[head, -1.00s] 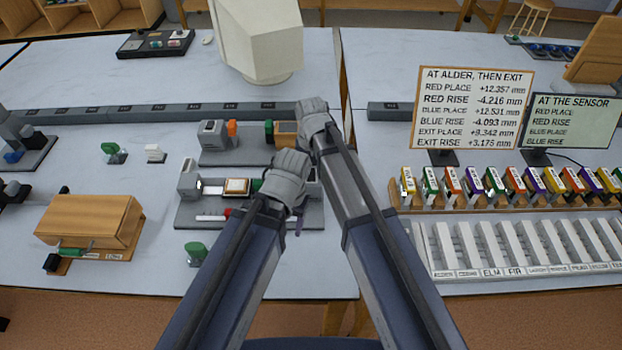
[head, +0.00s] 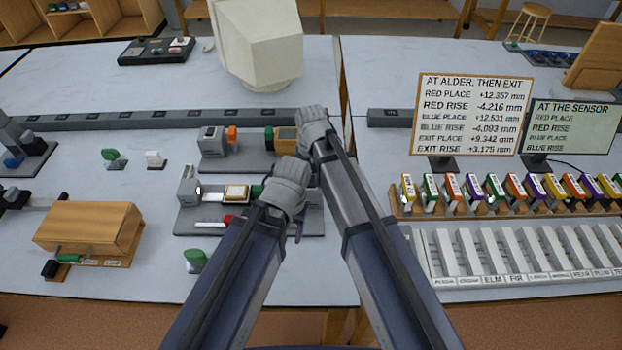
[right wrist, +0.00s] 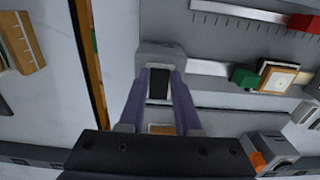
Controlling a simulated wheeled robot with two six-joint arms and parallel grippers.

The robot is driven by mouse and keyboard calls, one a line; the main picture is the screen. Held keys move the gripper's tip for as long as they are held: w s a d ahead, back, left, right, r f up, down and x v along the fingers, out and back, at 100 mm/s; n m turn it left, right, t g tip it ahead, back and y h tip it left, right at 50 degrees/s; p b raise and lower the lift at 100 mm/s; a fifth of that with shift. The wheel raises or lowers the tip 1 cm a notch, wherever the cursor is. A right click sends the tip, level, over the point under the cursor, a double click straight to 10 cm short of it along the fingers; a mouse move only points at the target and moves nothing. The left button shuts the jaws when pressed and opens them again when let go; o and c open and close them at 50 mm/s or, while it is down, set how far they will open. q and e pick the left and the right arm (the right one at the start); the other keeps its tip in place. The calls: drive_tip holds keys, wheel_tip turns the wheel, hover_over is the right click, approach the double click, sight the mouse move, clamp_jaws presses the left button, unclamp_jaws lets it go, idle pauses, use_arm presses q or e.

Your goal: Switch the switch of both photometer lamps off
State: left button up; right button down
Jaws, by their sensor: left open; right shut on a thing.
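The photometer bench (head: 195,222) is the nearer of two grey benches in the head view. Its left lamp (head: 187,180) is a grey block with a bright face towards the cream photometer box (head: 236,192). The other lamp is hidden behind my arms in the head view. In the right wrist view it is a grey block (right wrist: 160,50) with a dark panel. My right gripper (right wrist: 160,75) is shut on it, one purple finger on each side. My left gripper (head: 299,228) is open over the bench's right part, its fingertips mostly hidden. I cannot make out the switch positions.
A second grey bench with an orange-marked block (head: 232,134) lies just behind. A wooden box (head: 92,228) and green piece (head: 196,260) stand left. The results board (head: 471,115) and coloured block rack (head: 480,207) are right.

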drive_tip(key=shift+w, duration=0.1)
drive_tip(key=shift+w+g, duration=0.4)
drive_tip(key=shift+g, duration=0.7)
drive_tip(key=shift+r+g, duration=0.15)
drive_tip(key=shift+g, duration=0.25)
drive_tip(key=shift+s, duration=0.15)
drive_tip(key=c, duration=0.6)
unclamp_jaws()
